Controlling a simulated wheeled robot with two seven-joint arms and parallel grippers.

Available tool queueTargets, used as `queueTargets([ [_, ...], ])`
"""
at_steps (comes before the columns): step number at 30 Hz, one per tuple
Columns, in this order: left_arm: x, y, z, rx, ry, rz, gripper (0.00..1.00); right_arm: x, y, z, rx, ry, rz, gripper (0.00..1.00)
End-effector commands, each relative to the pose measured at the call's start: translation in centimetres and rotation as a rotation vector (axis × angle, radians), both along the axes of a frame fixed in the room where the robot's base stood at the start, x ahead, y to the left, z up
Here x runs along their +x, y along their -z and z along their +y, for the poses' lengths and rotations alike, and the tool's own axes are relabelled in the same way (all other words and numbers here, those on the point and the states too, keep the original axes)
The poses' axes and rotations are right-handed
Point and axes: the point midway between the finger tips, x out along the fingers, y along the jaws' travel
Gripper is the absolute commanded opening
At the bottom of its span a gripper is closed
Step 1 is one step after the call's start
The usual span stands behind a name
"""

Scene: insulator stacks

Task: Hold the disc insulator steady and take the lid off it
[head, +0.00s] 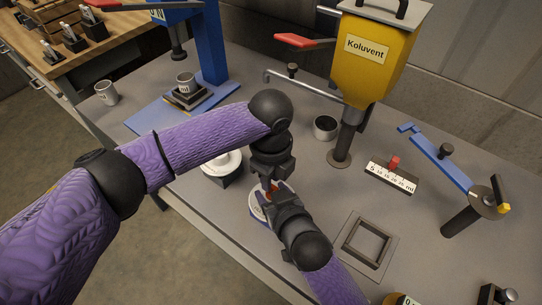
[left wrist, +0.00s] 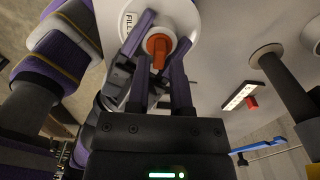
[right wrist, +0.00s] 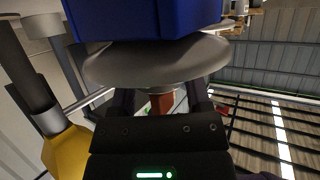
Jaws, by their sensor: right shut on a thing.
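The disc insulator (head: 256,207) is a pale disc on the bench, mostly hidden under my two grippers. The left wrist view shows its white disc (left wrist: 185,18) with printed lettering and an orange lid knob (left wrist: 158,48).
Another white insulator (head: 222,163) stands close to the left. A yellow Koluvent dispenser (head: 378,55) and a dark cup (head: 325,127) stand behind. A white scale with a red slider (head: 391,177) and a square frame (head: 368,241) lie to the right.

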Motion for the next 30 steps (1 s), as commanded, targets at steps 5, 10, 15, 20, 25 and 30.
queueTargets([
  [5, 0.0, 2.0, 0.0, 0.0, 0.0, 0.001, 0.26, 0.0, 0.0, 0.0, 0.0, 0.0, 0.001, 0.0],
  [10, 0.0, 2.3, 0.0, 0.0, 0.001, 0.0, 0.26, 0.0, 0.0, 0.0, 0.0, 0.0, 0.001, 0.0],
  [15, 0.0, 2.3, 0.0, 0.0, 0.001, 0.0, 0.14, 0.0, 0.0, 0.0, 0.0, 0.0, 0.001, 0.0],
  [20, 0.0, 2.2, 0.0, 0.0, 0.0, 0.0, 0.0, 0.0, 0.0, 0.0, 0.0, 0.0, 0.001, 0.0],
  [25, 0.0, 2.2, 0.0, -0.001, 0.0, -0.001, 0.0, 0.0, 0.0, 0.0, 0.0, 0.0, 0.001, 0.0],
  [30, 0.0, 2.2, 0.0, -0.001, 0.0, -0.001, 0.0, 0.0, 0.0, 0.0, 0.0, 0.0, 0.001, 0.0],
])
